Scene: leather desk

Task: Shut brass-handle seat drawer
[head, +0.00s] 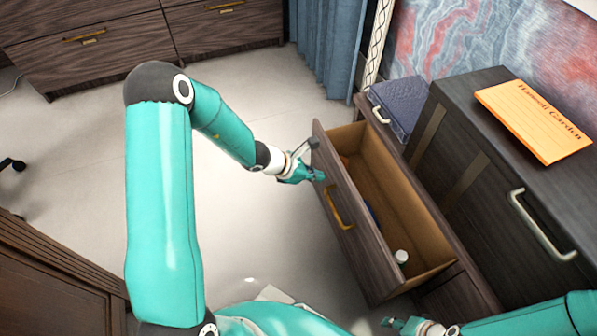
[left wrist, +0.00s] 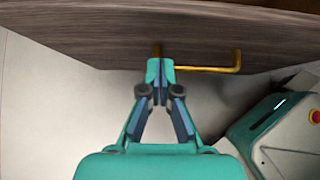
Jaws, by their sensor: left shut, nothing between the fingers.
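The seat drawer (head: 340,240) of dark wood stands open, pulled out to the left from the low cabinet on the right. Its brass handle (head: 338,208) is on its front face and also shows in the left wrist view (left wrist: 222,68). My left gripper (head: 317,175) is shut and empty at the drawer front, beyond the handle. In the left wrist view its closed fingertips (left wrist: 160,68) are at the handle's left end; whether they touch the wood I cannot tell. My right gripper (head: 390,322) shows at the bottom edge, near the drawer's near end; its jaws are unclear.
A small white item (head: 401,256) lies inside the drawer. A blue case (head: 400,106) sits on the low cabinet. A taller dark cabinet (head: 475,125) bears an orange booklet (head: 535,120). The pale floor (head: 265,225) left of the drawer is clear.

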